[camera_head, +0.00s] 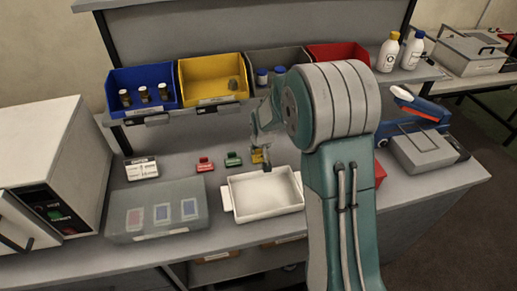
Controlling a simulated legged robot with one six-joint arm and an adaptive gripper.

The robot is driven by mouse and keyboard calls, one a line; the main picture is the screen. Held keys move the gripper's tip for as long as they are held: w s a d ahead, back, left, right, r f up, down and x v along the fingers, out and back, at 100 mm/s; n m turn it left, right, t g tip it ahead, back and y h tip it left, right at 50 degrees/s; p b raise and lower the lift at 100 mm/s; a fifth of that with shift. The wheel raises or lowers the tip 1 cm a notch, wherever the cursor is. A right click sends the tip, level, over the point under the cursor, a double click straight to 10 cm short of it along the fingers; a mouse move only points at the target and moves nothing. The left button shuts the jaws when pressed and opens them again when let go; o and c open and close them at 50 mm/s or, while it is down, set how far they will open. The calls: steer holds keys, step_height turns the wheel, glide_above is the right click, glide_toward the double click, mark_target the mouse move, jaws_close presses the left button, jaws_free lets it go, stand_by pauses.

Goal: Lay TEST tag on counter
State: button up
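I cannot read the word TEST on any tag. Small red (205,164), green (233,160) and yellow (257,157) pieces sit in a row on the grey counter (190,185); I cannot tell whether one is the tag. A white block with dark marks (141,168) lies left of them. My gripper (264,162) points down beside the yellow piece, just behind the white tray. It partly overlaps the yellow piece, and I cannot tell whether it touches or holds it. Its fingers are too small to show if they are open or shut.
A white tray (230,199) stands in front of my gripper. A translucent box (119,226) with coloured cards is front left, beside a white machine (50,150). Blue (122,80), yellow (190,75), grey and red bins line the raised shelf. My arm hides part of the counter's right side.

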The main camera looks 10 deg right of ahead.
steer(key=shift+o, duration=1.2)
steer(key=shift+d, duration=0.15)
steer(key=v, duration=1.3)
steer(key=s+r, duration=0.5)
steer(key=s, duration=0.8)
steer(key=s+r+t, duration=0.1)
steer(key=s+r, duration=0.4)
steer(key=s, duration=0.9)
